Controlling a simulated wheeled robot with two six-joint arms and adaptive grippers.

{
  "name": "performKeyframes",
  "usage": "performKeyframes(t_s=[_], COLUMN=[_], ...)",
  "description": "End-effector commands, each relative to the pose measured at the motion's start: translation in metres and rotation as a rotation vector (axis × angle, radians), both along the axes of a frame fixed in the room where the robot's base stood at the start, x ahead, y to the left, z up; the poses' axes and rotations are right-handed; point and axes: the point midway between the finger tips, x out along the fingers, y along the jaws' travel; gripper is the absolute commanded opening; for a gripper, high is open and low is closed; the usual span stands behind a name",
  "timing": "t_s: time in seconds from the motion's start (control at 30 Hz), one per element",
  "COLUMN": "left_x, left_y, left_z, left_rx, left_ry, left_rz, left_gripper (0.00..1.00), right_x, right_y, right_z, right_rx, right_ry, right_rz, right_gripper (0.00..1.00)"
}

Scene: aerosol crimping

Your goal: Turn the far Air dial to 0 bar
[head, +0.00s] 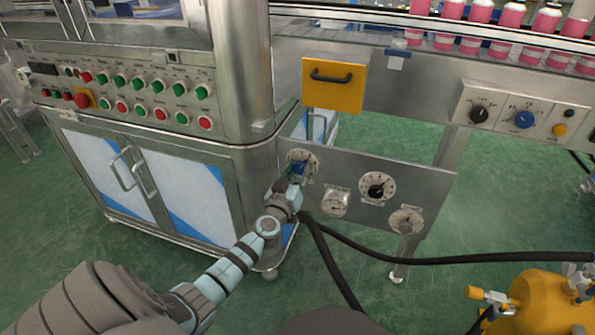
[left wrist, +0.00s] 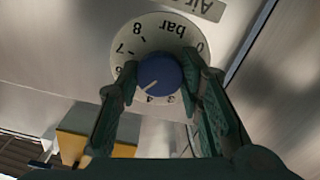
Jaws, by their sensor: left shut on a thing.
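The Air dial is a blue knob (left wrist: 160,74) on a round white scale (left wrist: 158,28) marked in bar, seen upside down in the left wrist view. The knob's white pointer mark is at its lower left, near the 4. The dial (head: 302,155) is at the left end of the lower grey panel in the head view, partly hidden by my gripper. My left gripper (left wrist: 168,86) is shut on the blue knob, with one green finger on each side. It also shows in the head view (head: 298,174). My right gripper is in neither view.
The panel (head: 342,165) also carries a small gauge (head: 335,202), a black-knobbed dial (head: 377,187) and another dial (head: 405,220). A steel cabinet (head: 160,190) stands close left. Black hoses (head: 440,260) cross the floor to a yellow tank (head: 540,300).

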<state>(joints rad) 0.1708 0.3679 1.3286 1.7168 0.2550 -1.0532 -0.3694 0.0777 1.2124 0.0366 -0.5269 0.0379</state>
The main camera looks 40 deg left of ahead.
Motion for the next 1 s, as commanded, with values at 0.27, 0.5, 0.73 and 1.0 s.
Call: performKeyframes(t_s=[0.27,0.5,0.73,1.0], left_x=[0.000,0.000,0.000,-0.001], left_y=[0.000,-0.001,0.000,0.000], left_z=[0.000,-0.001,-0.001,-0.001], left_rx=[-0.182,-0.396,-0.602,-0.844], left_ry=[-0.060,-0.135,-0.206,-0.292], left_rz=[0.000,0.000,0.001,0.001], left_gripper=[0.06,0.06,0.06,0.06], right_x=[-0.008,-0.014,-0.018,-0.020], right_y=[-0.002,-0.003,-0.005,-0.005], right_z=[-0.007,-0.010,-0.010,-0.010], right_rx=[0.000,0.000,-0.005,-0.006], right_ry=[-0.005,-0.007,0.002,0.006], right_rz=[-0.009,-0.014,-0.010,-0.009], right_gripper=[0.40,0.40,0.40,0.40])
